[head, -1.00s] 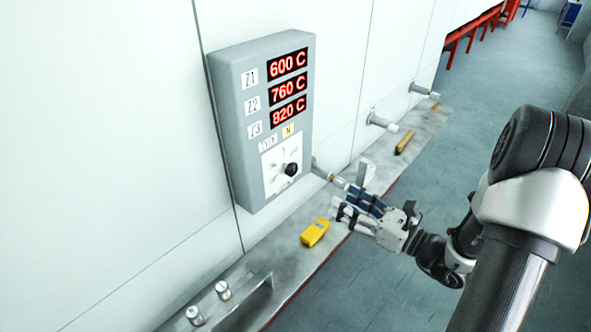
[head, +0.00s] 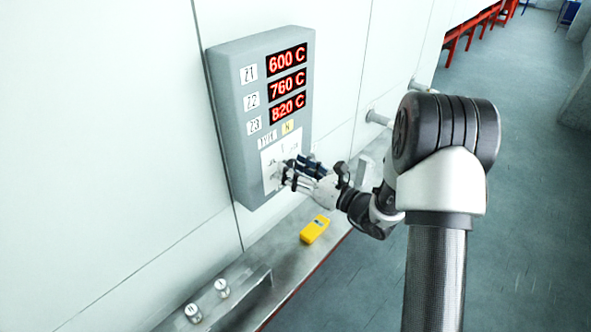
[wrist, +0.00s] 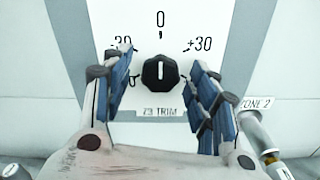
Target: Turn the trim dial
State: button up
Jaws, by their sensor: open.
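The trim dial (wrist: 161,73) is a black knob on a white plate, seen in the wrist view with its white pointer line upright toward the 0 mark. Marks of -30 and +30 stand to either side, and a label below reads Z3 TRIM. My gripper (wrist: 161,90) is open, with one blue-padded finger side left of the dial and the other right of it. In the head view my gripper (head: 290,172) is at the plate on the grey control box (head: 232,130) and hides the dial.
The box's red displays (head: 287,80) read 600 C, 760 C and 820 C. A yellow device (head: 315,229) lies on the metal ledge (head: 290,250) below. A pipe fitting (wrist: 262,132) stands out at lower right in the wrist view, near a ZONE 2 label.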

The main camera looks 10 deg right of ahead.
jog(key=c, duration=1.1)
jog(key=shift+o, duration=0.2)
jog(key=shift+n+b, duration=0.4)
jog(key=shift+b, duration=0.1)
jog(key=n+b, duration=1.6)
jog(key=b, duration=0.1)
jog(key=n, duration=0.7)
jog(key=shift+r, duration=0.15)
jog(key=shift+w, duration=0.1)
